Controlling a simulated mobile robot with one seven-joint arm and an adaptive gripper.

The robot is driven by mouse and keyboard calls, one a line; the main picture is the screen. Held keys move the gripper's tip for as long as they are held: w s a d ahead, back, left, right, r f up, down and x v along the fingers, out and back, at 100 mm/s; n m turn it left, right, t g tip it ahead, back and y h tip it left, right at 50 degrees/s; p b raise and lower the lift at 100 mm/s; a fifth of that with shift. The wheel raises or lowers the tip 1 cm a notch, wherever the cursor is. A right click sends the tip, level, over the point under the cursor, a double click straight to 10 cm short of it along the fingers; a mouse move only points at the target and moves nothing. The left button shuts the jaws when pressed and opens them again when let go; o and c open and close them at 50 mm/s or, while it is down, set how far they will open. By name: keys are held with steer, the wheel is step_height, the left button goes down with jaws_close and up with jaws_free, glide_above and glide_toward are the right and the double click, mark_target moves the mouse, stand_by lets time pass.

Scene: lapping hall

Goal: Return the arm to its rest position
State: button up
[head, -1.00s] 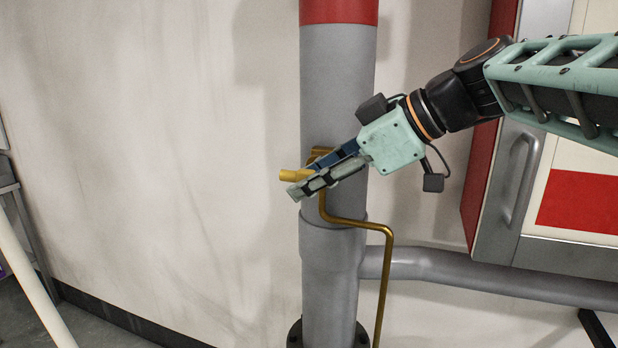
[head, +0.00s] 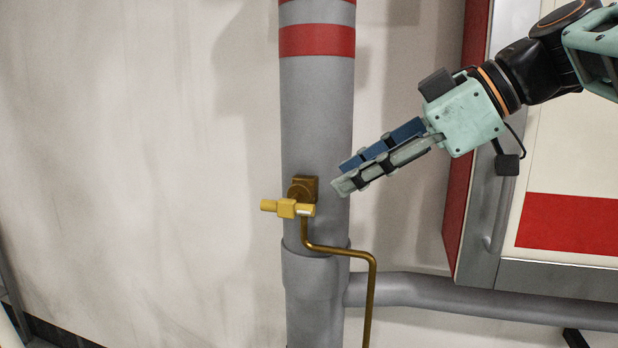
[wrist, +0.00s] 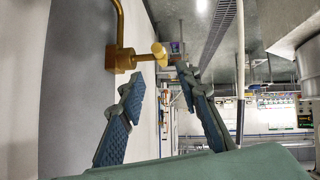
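My gripper (head: 341,175) is in the right half of the head view, at the end of my raised arm, with its fingers pointing down and left. In the wrist view its two fingers (wrist: 160,76) stand apart with nothing between them. The fingertips overlap the right edge of the grey pipe in the head view. They are a short way right of and above a brass tap with a yellow handle (head: 287,207). The handle lies sideways across the tap. In the wrist view the tap (wrist: 124,59) shows beyond the fingers, apart from them.
The upright grey pipe (head: 318,120) with red bands stands against a pale wall (head: 140,150). A thin brass tube (head: 371,290) runs down from the tap. A red and white cabinet (head: 570,170) stands at right, behind my arm. A horizontal pipe (head: 450,293) passes below it.

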steer(key=s+d+f+m+h, duration=0.1)
steer(key=s+f+m+h, duration=0.3)
steer(key=f, duration=0.6)
steer(key=s+d+f+m+h, duration=0.25)
steer(key=f+m, duration=0.35)
steer(key=f, duration=0.3)
steer(key=s+d+f+m+h, duration=0.1)
steer(key=s+f+m+h, duration=0.3)
steer(key=f, duration=0.6)
step_height(320, 180, up, 25)
steer(key=m+p, duration=0.1)
steer(key=p, duration=2.4)
steer(key=shift+s+a+r+y, duration=0.15)
steer(key=shift+s+r+y, duration=0.05)
steer(key=shift+s+y, duration=0.15)
